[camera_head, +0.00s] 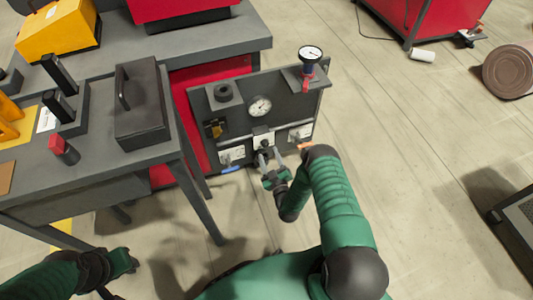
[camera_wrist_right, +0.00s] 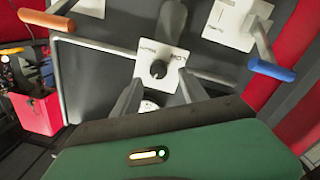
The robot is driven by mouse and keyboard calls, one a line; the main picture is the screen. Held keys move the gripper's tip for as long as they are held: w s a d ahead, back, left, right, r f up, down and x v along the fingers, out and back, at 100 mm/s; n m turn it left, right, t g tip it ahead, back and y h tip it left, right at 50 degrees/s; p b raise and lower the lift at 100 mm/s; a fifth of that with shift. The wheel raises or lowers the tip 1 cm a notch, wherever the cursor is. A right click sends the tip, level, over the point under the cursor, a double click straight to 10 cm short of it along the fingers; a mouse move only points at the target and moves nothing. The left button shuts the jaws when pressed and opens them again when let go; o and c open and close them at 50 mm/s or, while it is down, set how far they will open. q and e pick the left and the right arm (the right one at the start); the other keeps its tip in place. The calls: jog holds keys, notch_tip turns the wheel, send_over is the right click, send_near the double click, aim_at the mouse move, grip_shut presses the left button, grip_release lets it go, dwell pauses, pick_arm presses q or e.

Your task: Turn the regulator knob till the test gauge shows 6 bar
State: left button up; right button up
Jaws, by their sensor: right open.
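The regulator knob (camera_wrist_right: 158,69) is small, round and black, on a white plate (camera_wrist_right: 150,53) with lettering. In the head view the knob (camera_head: 264,146) sits low on the dark grey panel. My right gripper (camera_head: 269,156) is in front of it. In the wrist view the open fingers of the right gripper (camera_wrist_right: 160,86) point at the knob, one towards each side; I cannot tell whether they touch it. A white-faced dial gauge (camera_head: 311,53) stands on top of the panel and another gauge (camera_head: 259,106) is set in it; both readings are too small. My left gripper (camera_head: 124,262) is at lower left, empty-looking.
Beside the knob are an orange-handled lever (camera_wrist_right: 47,20) and a blue-handled lever (camera_wrist_right: 270,70) on white plates. A grey workbench (camera_head: 100,180) with a dark box (camera_head: 140,105) stands left of the panel.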

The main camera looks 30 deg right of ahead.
aim_at(266, 146)
jog(key=x, duration=0.3)
jog(key=shift+d+f+b, duration=0.1)
jog(key=shift+f+b, duration=0.05)
jog(key=shift+b, duration=0.25)
jog(key=shift+w+d, duration=0.25)
jog(key=shift+w, duration=0.05)
jog(key=shift+a, duration=0.1)
grip_shut()
